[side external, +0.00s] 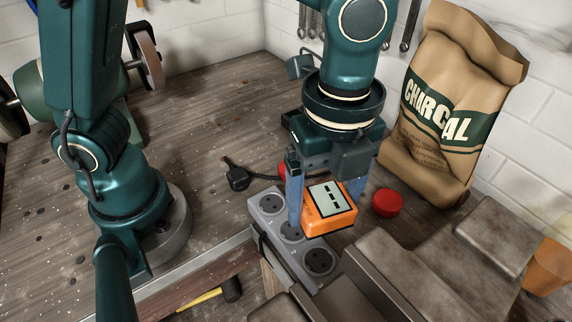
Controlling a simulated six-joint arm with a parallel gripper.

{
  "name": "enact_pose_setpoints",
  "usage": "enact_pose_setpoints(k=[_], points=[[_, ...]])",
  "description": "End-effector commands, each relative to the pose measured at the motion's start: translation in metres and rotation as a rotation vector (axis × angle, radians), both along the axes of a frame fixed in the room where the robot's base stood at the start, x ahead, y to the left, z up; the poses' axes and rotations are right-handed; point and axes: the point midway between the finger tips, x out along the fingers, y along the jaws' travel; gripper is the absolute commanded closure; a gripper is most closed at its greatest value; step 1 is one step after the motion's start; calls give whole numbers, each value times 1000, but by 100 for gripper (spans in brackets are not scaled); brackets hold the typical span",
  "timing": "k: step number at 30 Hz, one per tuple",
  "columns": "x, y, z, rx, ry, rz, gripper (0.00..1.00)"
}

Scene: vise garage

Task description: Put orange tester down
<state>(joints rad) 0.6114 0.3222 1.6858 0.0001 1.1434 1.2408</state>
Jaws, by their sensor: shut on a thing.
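The orange tester (318,223) is a small boxy device with a pale panel on its upper face. My gripper (325,205) points down and is shut on it, with one blue finger at its left and the other behind its right side. In this view the tester overlaps the right edge of the grey power strip (266,204). I cannot tell whether its underside touches anything.
A red cap-like object (387,203) lies right of the tester. A charcoal bag (447,105) stands behind it, and a metal vise (420,262) is at front right. A black plug (238,178) lies left of my gripper. The wooden bench (205,120) is clear behind the plug.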

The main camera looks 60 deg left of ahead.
Motion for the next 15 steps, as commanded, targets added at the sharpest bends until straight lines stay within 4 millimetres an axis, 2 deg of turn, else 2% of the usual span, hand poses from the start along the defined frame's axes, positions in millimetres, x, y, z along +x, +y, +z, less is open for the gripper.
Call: enact_pose_setpoints(k=[3, 9, 15], points=[[23, 30, 2, -1, 0, -9, 100], [54, 91, 5, -4, -1, 30, 100], [69, 146, 8, -5, -4, 154, 100]])
